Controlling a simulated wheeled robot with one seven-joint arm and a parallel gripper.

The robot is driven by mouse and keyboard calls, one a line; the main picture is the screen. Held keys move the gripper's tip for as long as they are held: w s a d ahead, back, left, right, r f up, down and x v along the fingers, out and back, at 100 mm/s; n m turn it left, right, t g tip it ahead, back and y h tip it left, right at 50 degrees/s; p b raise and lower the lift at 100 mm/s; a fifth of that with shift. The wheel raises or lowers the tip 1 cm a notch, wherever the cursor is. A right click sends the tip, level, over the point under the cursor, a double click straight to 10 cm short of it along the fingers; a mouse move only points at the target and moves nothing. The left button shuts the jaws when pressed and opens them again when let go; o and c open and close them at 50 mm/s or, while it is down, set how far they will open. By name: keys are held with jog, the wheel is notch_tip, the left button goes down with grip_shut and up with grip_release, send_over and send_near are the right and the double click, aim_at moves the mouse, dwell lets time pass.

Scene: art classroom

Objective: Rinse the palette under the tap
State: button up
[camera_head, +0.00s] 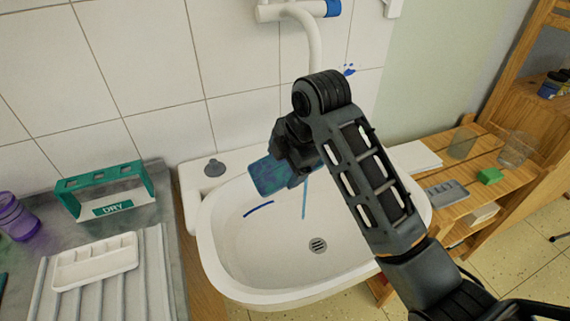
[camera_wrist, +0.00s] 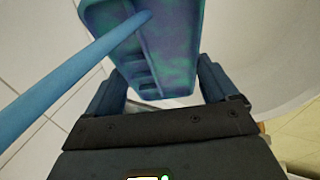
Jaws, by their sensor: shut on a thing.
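The palette (camera_head: 268,178) is blue-green with paint stains and hangs tilted over the back left of the white sink (camera_head: 235,262). My gripper (camera_head: 291,165) is shut on its right end. In the wrist view the palette (camera_wrist: 165,45) shows small wells and sits between the two fingers (camera_wrist: 158,88). The white tap (camera_head: 309,35) curves down from the wall; its outlet is hidden behind my arm. A thin blue streak (camera_head: 305,200), looking like running water, shows below the gripper. In the wrist view a blue rod-like stream (camera_wrist: 70,75) meets or crosses the palette's face.
A green rack marked DRY (camera_head: 124,208) and a white palette (camera_head: 95,262) stand on the left drainboard beside a purple cup (camera_head: 15,218). A grey stopper (camera_head: 215,168) sits on the sink rim. A wooden shelf at right holds a grey tray (camera_head: 447,193) and green sponge (camera_head: 490,175).

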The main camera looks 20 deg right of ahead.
jog(key=shift+s+d, duration=0.25)
jog(key=shift+d, duration=0.15)
jog(key=shift+a+p, duration=0.1)
jog(key=shift+p, duration=0.2)
jog(key=shift+w+a, duration=0.35)
jog(key=shift+a, duration=0.05)
jog(key=shift+s+d, duration=0.1)
jog(key=shift+s+d+p, duration=0.25)
jog(key=shift+d+p, duration=0.15)
jog(key=shift+p, duration=0.1)
jog(key=s+a+p, duration=0.3)
jog(key=s+a, duration=0.1)
jog(key=s, duration=0.2)
jog(key=shift+s+a, duration=0.2)
jog(key=shift+s, duration=0.15)
dwell(0.5)
